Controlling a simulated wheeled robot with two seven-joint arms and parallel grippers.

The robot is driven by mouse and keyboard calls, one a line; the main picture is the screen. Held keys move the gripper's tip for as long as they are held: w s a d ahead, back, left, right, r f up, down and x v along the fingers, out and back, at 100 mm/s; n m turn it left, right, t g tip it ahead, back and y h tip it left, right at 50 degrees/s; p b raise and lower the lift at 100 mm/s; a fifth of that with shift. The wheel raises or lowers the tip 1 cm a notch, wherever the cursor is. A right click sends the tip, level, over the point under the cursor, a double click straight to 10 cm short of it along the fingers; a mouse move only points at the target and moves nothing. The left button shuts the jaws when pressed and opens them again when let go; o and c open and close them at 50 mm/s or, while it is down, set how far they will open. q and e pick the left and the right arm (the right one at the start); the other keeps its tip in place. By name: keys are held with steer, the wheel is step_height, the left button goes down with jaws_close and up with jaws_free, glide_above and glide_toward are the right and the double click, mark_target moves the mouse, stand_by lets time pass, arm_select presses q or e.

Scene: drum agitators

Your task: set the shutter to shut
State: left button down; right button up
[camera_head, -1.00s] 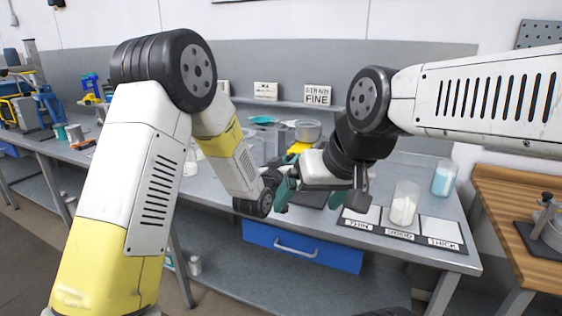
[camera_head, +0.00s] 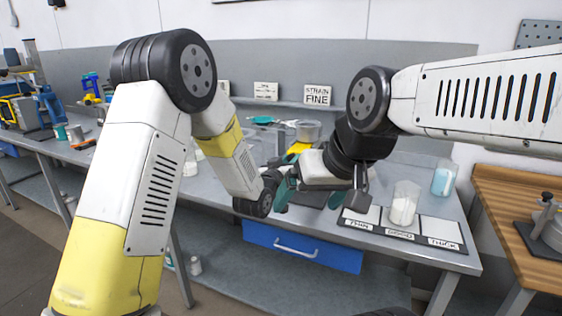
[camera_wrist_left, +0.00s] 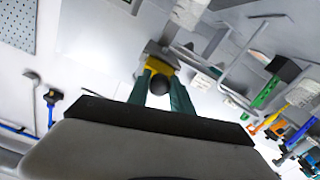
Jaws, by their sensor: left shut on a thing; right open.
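My left gripper (camera_wrist_left: 160,92) has teal fingers closed around a dark round knob (camera_wrist_left: 157,84) in the left wrist view. A yellow part (camera_wrist_left: 158,66) lies just beyond the knob. I cannot make out the shutter itself or its setting. In the head view, a yellow piece (camera_head: 299,147) shows below a grey metal pot (camera_head: 307,130) at the back of the bench. My left gripper (camera_head: 291,158) is mostly hidden there behind my right arm. My right gripper (camera_head: 310,197) is open and empty, its teal fingers pointing down over the bench front.
A mat with labelled squares (camera_head: 433,226) lies on the bench at right, with a clear cup of white material (camera_head: 404,203) on it. A cup of blue material (camera_head: 444,178) stands behind. A sign reading STRAIN FINE (camera_head: 317,95) stands on the back shelf. A blue drawer (camera_head: 302,248) is below.

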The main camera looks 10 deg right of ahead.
arm_select(q)
steer(key=shift+x, duration=2.15)
steer(key=shift+r, duration=0.1)
steer(key=c, duration=1.1)
jaws_free()
steer(key=shift+w, duration=0.1)
steer(key=shift+c, duration=0.2)
steer(key=v, duration=0.8)
steer(key=shift+d, duration=0.1)
